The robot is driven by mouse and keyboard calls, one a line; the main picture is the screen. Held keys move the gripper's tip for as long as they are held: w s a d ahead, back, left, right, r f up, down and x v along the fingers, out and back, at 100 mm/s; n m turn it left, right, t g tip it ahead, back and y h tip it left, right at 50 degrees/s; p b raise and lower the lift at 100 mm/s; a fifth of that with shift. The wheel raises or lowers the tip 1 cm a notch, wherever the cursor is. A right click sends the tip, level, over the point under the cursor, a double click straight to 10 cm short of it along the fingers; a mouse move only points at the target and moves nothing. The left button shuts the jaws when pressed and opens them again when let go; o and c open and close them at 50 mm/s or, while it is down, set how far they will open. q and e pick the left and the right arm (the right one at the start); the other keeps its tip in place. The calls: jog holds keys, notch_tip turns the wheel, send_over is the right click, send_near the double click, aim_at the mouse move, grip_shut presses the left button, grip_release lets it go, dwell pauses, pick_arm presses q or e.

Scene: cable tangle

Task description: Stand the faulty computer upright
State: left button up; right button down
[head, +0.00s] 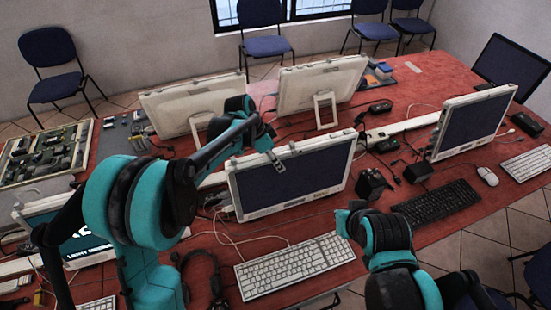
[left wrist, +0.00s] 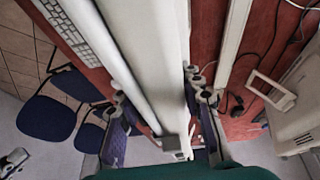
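The computer, a pale-framed Dell monitor with a dark screen (head: 290,182), stands near the middle of the table, leaning slightly back. My left gripper (head: 275,158) reaches over its top edge, with one finger against the front bezel. In the left wrist view the pale casing (left wrist: 155,50) runs between the two fingers of the left gripper (left wrist: 162,108), which appear to touch it on both sides. The monitor's foot is hidden. My right arm shows at the lower right of the head view, but its fingers cannot be seen.
A white keyboard (head: 294,265) lies in front of the monitor, a black keyboard (head: 437,203) to its right. Two monitors seen from behind (head: 190,105) (head: 318,84) stand close behind. Another monitor (head: 472,122) stands right. Cables and small black boxes (head: 373,184) crowd the red table.

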pick_arm(q)
jog(key=o, duration=0.3)
jog(key=shift+s+d, duration=0.1)
jog(key=shift+s, duration=0.15)
jog(key=v, duration=1.2)
jog(key=shift+r, duration=0.1)
